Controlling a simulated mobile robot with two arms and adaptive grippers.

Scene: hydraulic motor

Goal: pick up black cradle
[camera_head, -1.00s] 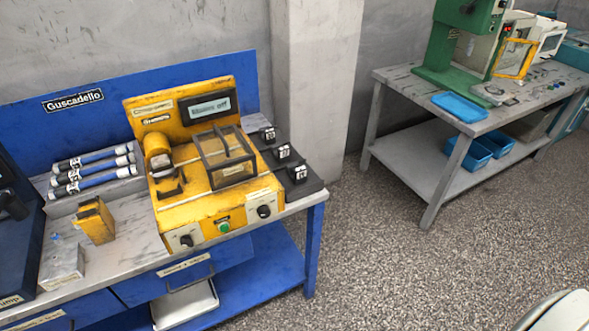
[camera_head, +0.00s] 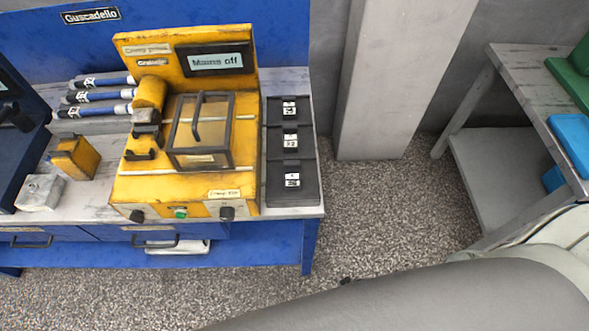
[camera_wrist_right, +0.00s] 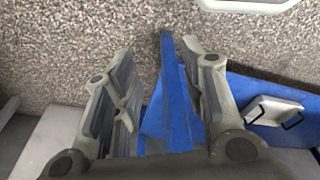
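Three small black blocks with white labels sit in a row in a dark rack (camera_head: 276,200) at the bench's right end: a back one (camera_head: 289,108), a middle one (camera_head: 290,142) and a front one (camera_head: 291,178). A small dark cradle-shaped bracket (camera_head: 140,154) sits on the left of the yellow crimping machine (camera_head: 150,190). I cannot tell which of these is the black cradle. My right gripper (camera_wrist_right: 165,65) is open and empty in the right wrist view, above the floor and blue bench frame. My left gripper is not in view.
The machine has a clear-windowed cover (camera_head: 203,130) and a "Mains off" display. Blue-black tubes (camera_head: 95,97), a yellow block (camera_head: 74,157) and a grey block (camera_head: 39,192) lie to its left. A grey table (camera_head: 520,75) stands at right. Open floor (camera_head: 385,215) lies between.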

